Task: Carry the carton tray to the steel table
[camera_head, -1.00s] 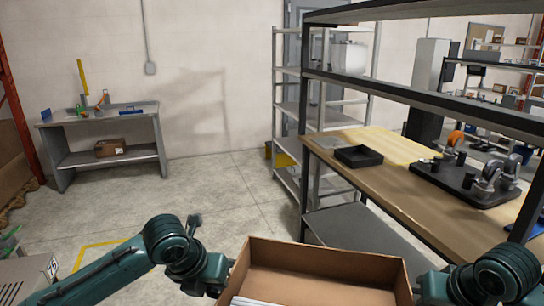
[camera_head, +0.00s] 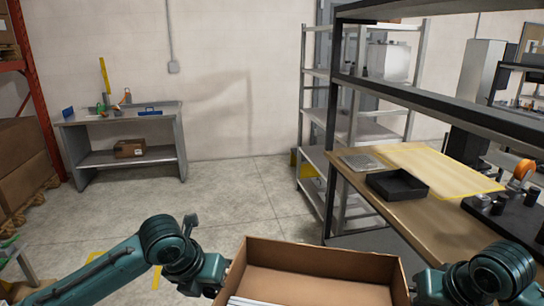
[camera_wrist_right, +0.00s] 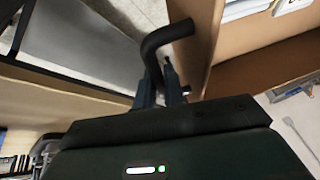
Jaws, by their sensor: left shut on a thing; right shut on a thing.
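The carton tray (camera_head: 320,258) is an open brown box at the bottom centre of the head view. White sheets (camera_head: 256,301) lie inside it, and its near part is cut off. My left gripper (camera_head: 224,274) is shut at the tray's left side. My right gripper (camera_head: 416,284) is shut at its right side. In the right wrist view my right gripper (camera_wrist_right: 168,86) is beside the tray wall (camera_wrist_right: 245,32), at a black bent bar. The steel table (camera_head: 122,112) stands against the back wall at the left, well beyond the tray.
The steel table carries small tools and a blue item (camera_head: 150,112); a brown box (camera_head: 130,148) sits on its lower shelf. A wooden workbench (camera_head: 440,222) with a black bin (camera_head: 397,184) stands close on the right. Pallet boxes (camera_head: 20,160) stand left. The floor between is clear.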

